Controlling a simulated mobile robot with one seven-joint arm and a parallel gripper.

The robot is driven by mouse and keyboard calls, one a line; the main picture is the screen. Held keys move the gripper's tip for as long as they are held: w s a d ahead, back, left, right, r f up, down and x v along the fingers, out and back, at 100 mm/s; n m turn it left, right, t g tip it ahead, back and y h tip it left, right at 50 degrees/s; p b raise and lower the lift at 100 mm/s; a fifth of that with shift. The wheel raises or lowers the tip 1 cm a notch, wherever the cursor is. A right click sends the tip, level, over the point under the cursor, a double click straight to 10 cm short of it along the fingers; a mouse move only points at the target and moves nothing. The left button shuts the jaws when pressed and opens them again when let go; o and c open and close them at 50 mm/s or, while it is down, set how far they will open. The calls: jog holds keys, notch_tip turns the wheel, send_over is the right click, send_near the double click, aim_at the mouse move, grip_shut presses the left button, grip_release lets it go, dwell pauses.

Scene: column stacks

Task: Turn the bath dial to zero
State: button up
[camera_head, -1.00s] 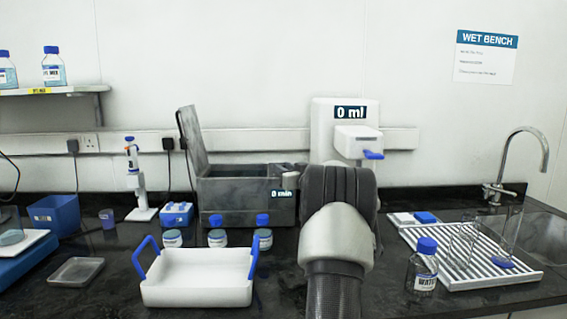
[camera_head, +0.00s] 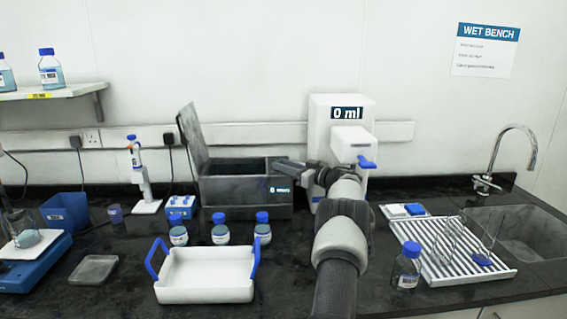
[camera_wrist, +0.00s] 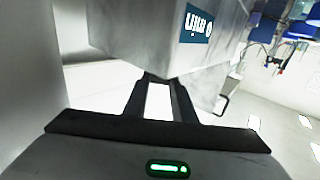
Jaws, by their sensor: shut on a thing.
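The grey bath (camera_head: 235,189) stands at the back of the bench with its lid raised. Its small dark display (camera_head: 280,189) reads zero minutes; the wrist view shows the same display (camera_wrist: 197,24) upside down. My gripper (camera_head: 281,164) reaches in from the right to the bath's upper right front. In the wrist view its fingers (camera_wrist: 160,82) come close together at the edge of the bath body (camera_wrist: 150,40). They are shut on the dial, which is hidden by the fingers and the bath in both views.
A white dispenser (camera_head: 322,145) with a blue lever stands behind my arm. Several blue-capped bottles (camera_head: 220,234) stand before the bath. A white tray (camera_head: 205,290) with blue handles is in front. A ribbed drying rack (camera_head: 440,262) and water bottle (camera_head: 407,266) are at right.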

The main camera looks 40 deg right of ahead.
jog(key=shift+y, duration=0.5)
jog(key=o, duration=1.1)
jog(key=shift+n, duration=0.3)
jog(key=v, duration=1.7)
jog(key=shift+s+r, duration=0.15)
jog(key=shift+s, duration=0.05)
